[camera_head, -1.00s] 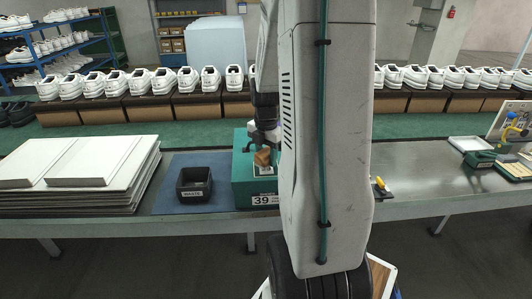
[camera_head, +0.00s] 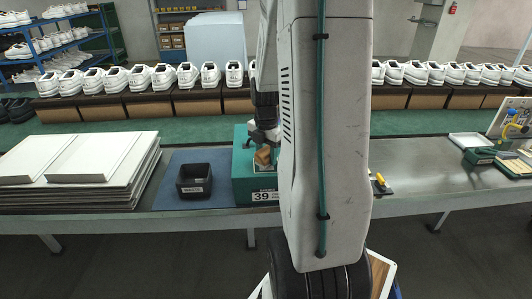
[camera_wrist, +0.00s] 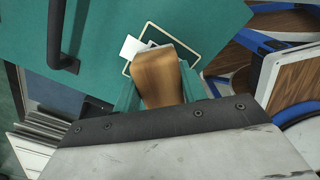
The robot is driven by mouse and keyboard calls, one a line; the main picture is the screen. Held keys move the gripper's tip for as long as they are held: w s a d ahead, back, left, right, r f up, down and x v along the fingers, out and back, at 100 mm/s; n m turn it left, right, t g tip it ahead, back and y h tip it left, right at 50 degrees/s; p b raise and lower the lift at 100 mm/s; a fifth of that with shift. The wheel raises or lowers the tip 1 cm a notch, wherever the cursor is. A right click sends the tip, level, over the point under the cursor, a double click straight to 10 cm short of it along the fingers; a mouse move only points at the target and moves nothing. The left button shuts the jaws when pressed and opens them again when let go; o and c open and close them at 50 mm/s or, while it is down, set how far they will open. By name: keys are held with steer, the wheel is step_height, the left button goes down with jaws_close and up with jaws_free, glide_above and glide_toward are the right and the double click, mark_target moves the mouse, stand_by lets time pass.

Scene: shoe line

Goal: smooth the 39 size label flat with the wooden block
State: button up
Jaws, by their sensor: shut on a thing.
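A wooden block (camera_wrist: 158,78) is held between the jaws of my gripper (camera_head: 265,150); it also shows in the head view (camera_head: 263,156). The block is over the marked frame on top of a green box (camera_head: 242,180). In the wrist view a white label (camera_wrist: 133,47) shows partly inside that thin outlined frame (camera_wrist: 176,31), with the block covering much of it. I cannot tell whether the block touches the label. The front of the box carries a white tag reading 39 (camera_head: 264,196). My arm hides the box's right side.
A black bin (camera_head: 194,181) stands on a blue mat (camera_head: 178,207) left of the box. Stacked white boards (camera_head: 80,175) lie farther left. A dark handle (camera_wrist: 62,40) rises from the box top.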

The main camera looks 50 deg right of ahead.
mark_target(267, 173)
steer(key=shift+f, duration=0.45)
steer(key=shift+s+a, duration=1.1)
steer(key=shift+a, duration=0.2)
steer(key=shift+s+a, duration=0.25)
steer(key=shift+f, duration=0.1)
steer(key=shift+w+d, duration=1.3)
steer(key=shift+d, duration=0.25)
steer(key=shift+r, duration=3.1)
